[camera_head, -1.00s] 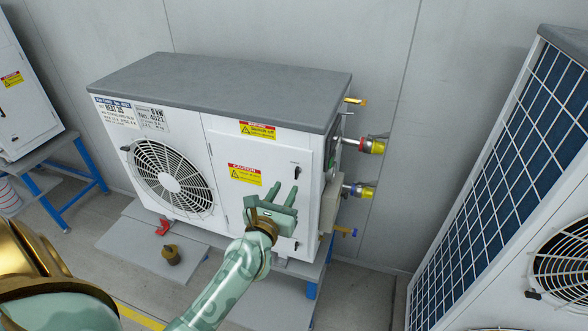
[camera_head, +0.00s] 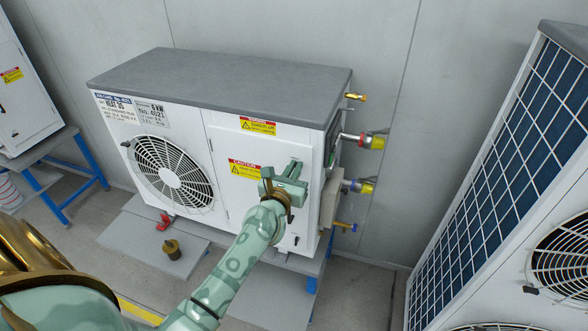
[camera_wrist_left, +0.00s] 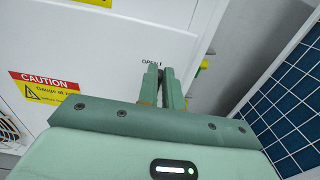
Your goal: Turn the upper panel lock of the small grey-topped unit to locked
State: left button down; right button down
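The small grey-topped unit (camera_head: 265,140) stands against the back wall, with its white front panel facing me. My left gripper (camera_head: 293,168) is at the upper right of that panel, over the upper panel lock, which it hides in the head view. In the left wrist view the dark lock (camera_wrist_left: 161,74) shows between the two green fingertips (camera_wrist_left: 163,80), just below a printed word that reads OPEN. The fingers are close together around the lock. Its exact angle is hard to see. My right gripper is not in view.
A lower panel lock (camera_head: 297,240) sits near the panel's bottom right. Pipes with yellow and blue fittings (camera_head: 372,141) stick out on the unit's right side. A larger unit with a blue grille (camera_head: 490,150) stands at right. A brass-coloured weight (camera_head: 172,249) is on a plate below.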

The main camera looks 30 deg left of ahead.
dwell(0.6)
pick_arm(q)
jog(key=shift+d+m, duration=0.1)
jog(key=shift+m, duration=0.4)
jog(key=m+p, duration=0.1)
jog(key=m, duration=0.2)
jog(key=m+p, duration=0.1)
jog(key=m, duration=0.2)
jog(key=d+m+p, duration=0.1)
jog(key=m, duration=0.2)
jog(key=shift+w+d+f, duration=0.1)
jog(key=shift+w+f, duration=0.05)
jog(key=shift+f, duration=0.1)
jog(key=m+p, duration=0.1)
jog(key=m, duration=0.1)
jog(key=m+p, duration=0.1)
jog(key=m, duration=0.1)
jog(key=shift+d+f, duration=0.15)
jog(key=shift+f, duration=0.2)
jog(key=shift+f+m+p, duration=0.2)
jog(key=shift+m+p, duration=0.15)
jog(key=shift+m, duration=0.55)
jog(key=shift+f+m+p, duration=0.15)
jog(key=shift+m+p, duration=0.2)
jog(key=shift+m, duration=0.55)
jog(key=c, duration=1.6)
grip_release()
